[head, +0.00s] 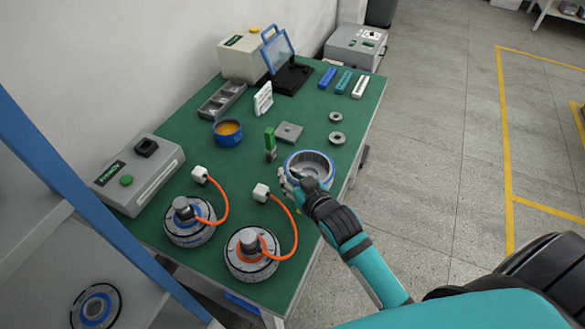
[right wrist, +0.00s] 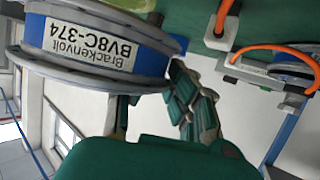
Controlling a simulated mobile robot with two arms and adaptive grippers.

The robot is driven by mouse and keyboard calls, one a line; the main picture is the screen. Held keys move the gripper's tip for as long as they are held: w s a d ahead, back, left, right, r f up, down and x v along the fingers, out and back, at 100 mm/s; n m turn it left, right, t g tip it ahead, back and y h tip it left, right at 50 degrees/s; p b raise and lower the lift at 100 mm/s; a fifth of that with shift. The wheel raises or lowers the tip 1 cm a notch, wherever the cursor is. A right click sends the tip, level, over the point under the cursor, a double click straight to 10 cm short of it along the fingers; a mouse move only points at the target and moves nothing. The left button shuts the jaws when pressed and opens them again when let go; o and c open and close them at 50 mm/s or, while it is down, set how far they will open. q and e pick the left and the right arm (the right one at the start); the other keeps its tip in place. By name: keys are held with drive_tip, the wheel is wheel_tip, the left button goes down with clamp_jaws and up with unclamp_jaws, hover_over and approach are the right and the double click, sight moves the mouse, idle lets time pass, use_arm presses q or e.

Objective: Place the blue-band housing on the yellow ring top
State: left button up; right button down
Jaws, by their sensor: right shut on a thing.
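The blue-band housing (head: 309,158) is an open grey bowl shape with a blue band, near the right edge of the green table. My right gripper (head: 294,183) is shut on its near side. In the right wrist view the housing (right wrist: 98,45) fills the upper left, its label reading Brackenvolt BV8C-374, with my gripper fingers (right wrist: 165,98) beside it. I cannot tell whether the housing touches the table. A round motor part with an orange-yellow ring (head: 251,265) and orange cable stands at the table's front. My left gripper is out of view.
A similar part with a blue ring (head: 189,232) stands to its left. A blue tin with yellow contents (head: 228,138), a green upright piece (head: 270,140), a grey block (head: 289,131) and small rings (head: 337,138) lie behind. A grey control box (head: 150,180) stands at left.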

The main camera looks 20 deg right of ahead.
sight(291, 162)
drive_tip(key=w, duration=0.1)
drive_tip(key=w+d, duration=0.1)
drive_tip(key=w, duration=0.1)
drive_tip(key=w+d, duration=0.1)
drive_tip(key=shift+w+d+f, duration=0.1)
drive_tip(key=shift+w, duration=0.1)
drive_tip(key=shift+f+p, duration=0.5)
drive_tip(key=shift+f, duration=1.25)
drive_tip(key=c, duration=1.3)
unclamp_jaws()
drive_tip(key=shift+s+f, duration=0.1)
drive_tip(key=shift+s, duration=0.1)
drive_tip(key=b+v, duration=0.1)
drive_tip(key=v, duration=1)
drive_tip(key=shift+s+r, duration=0.25)
drive_tip(key=shift+s, duration=0.1)
